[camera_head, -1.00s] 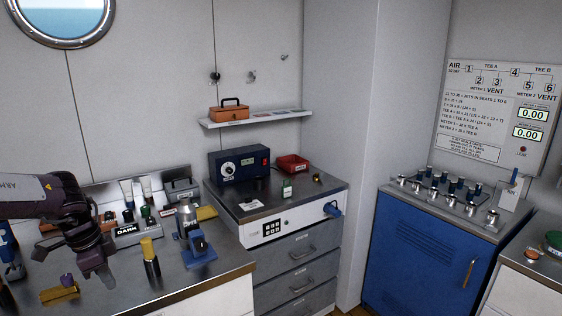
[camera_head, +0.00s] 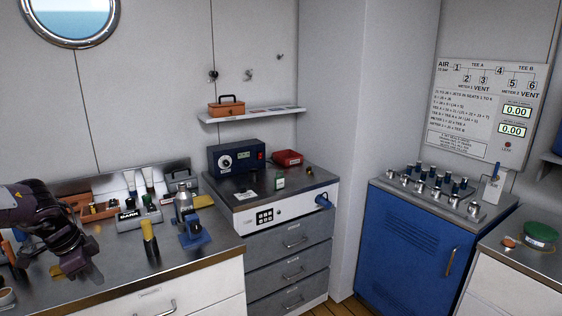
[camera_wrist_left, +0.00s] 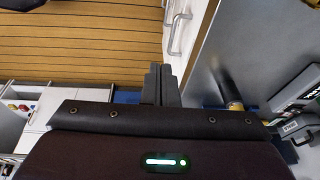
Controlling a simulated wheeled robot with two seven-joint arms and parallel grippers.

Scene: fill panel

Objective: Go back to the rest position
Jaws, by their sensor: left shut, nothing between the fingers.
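My left gripper (camera_head: 92,276) hangs over the left part of the metal worktop (camera_head: 205,252) in the head view, with its fingers shut and nothing in them. In the left wrist view the closed fingers (camera_wrist_left: 161,84) point out past the worktop's edge, with the wooden floor (camera_wrist_left: 80,45) beyond. My right gripper is not in view.
A blue stand (camera_head: 193,237), a grey bottle (camera_head: 184,206) and a tray marked DARK (camera_head: 138,216) stand on the worktop. A drawer cabinet (camera_head: 290,262) and a blue cabinet (camera_head: 408,245) with a valve panel are to the right. Floor shows between them.

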